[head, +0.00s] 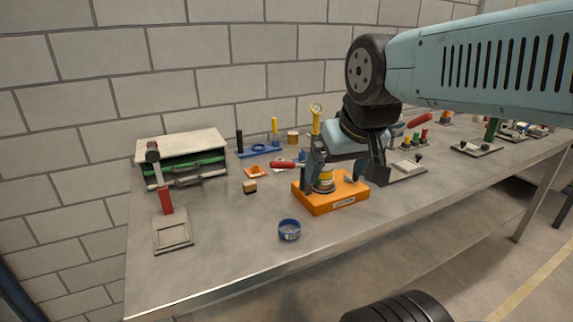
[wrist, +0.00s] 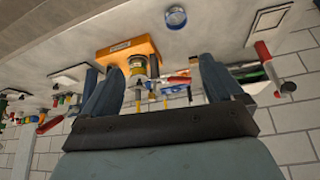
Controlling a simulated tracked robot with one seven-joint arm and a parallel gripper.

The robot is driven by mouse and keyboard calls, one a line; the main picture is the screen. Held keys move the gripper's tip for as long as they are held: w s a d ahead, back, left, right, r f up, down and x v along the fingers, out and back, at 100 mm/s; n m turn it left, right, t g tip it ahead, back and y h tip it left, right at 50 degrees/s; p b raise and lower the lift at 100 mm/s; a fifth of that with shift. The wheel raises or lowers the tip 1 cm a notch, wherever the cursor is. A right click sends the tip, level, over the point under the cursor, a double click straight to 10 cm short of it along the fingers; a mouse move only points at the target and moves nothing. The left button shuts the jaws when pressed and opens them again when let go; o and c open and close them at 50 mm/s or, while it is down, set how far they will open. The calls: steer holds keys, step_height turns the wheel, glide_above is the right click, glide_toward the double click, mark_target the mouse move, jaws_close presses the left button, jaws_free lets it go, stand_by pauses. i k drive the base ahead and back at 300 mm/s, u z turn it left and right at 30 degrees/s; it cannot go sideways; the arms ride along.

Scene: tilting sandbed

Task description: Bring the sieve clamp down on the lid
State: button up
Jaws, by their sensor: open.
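An orange base (head: 345,200) with a white label sits on the bench. A round sieve stack (head: 325,180) with a yellow band stands on it; it also shows in the wrist view (wrist: 138,66). A red handle (head: 283,164) lies low beside the stack, probably the sieve clamp's; it is red in the wrist view too (wrist: 178,79). Nothing is between the fingertips that I can see held. The lid and clamp pad are partly hidden.
A blue cup (head: 289,230) stands at the front of the bench. A blue rack (head: 260,150) and an orange tray (head: 256,172) lie behind.

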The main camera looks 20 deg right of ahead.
mark_target(273, 165)
steer(key=u, duration=1.45)
steer(key=k, duration=1.2)
steer(key=z, duration=1.55)
steer(key=i, duration=1)
steer(key=z, duration=0.1)
